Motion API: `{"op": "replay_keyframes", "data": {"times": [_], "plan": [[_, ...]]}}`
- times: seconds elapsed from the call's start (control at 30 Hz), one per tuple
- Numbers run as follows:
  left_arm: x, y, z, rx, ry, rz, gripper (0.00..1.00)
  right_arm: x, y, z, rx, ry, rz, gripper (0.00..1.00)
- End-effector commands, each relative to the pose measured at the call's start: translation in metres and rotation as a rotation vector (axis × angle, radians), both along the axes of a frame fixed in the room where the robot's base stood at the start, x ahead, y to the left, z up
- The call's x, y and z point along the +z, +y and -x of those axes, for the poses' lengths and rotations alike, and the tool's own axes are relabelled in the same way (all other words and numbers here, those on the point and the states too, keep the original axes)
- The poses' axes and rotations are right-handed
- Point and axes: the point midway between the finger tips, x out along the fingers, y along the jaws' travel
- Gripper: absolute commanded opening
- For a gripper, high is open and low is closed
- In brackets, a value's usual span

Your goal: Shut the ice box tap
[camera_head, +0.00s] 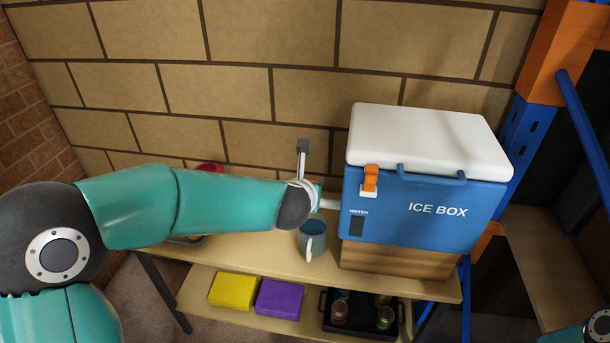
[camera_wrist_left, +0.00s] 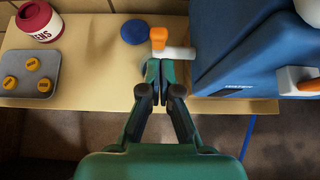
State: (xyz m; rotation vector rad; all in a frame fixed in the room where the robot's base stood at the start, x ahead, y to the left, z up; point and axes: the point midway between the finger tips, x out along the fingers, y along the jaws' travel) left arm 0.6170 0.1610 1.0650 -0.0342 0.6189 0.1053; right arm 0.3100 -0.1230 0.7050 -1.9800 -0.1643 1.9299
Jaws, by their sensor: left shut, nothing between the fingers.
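The blue ice box (camera_head: 408,208) with a white lid stands on a wooden block on the bench. Its white tap (camera_head: 328,203) sticks out to the left, partly hidden by my left wrist. In the left wrist view the tap (camera_wrist_left: 178,53) has an orange lever (camera_wrist_left: 158,36) across its outer end. My left gripper (camera_wrist_left: 161,68) is shut and empty, its fingertips close to the tap's outer end, just short of the lever in that picture. I cannot tell if they touch. In the head view its fingers are mostly hidden. A grey-blue mug (camera_head: 313,240) stands below the tap. My right gripper is out of view.
A grey tray (camera_wrist_left: 31,73) with yellow round pieces and a red jar (camera_wrist_left: 39,22) stand left on the bench. A blue round thing (camera_wrist_left: 134,33) lies near the tap. An orange latch (camera_head: 370,179) is on the box front. A blue upright (camera_head: 520,140) stands right.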

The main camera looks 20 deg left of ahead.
Motion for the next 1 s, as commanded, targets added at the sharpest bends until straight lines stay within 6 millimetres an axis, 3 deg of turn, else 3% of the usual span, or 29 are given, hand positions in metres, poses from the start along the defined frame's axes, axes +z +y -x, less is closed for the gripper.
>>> {"op": "replay_keyframes", "data": {"times": [0.03, 0.1, 0.33, 0.87, 1.0], "plan": [[0.015, 0.000, 0.002, 0.001, -0.004, 0.000, 0.00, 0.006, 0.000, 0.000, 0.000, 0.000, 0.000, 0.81], [0.027, -0.001, 0.005, 0.001, -0.003, 0.001, 0.00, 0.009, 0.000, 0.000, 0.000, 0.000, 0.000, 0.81], [0.047, -0.001, 0.011, 0.001, 0.000, 0.000, 0.00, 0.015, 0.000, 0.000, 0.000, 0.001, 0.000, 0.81], [0.048, 0.001, 0.012, 0.003, 0.001, -0.001, 0.00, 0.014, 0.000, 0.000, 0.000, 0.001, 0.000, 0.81], [0.034, 0.014, 0.010, 0.029, 0.026, -0.005, 0.00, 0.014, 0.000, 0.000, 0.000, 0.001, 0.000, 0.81]]}}
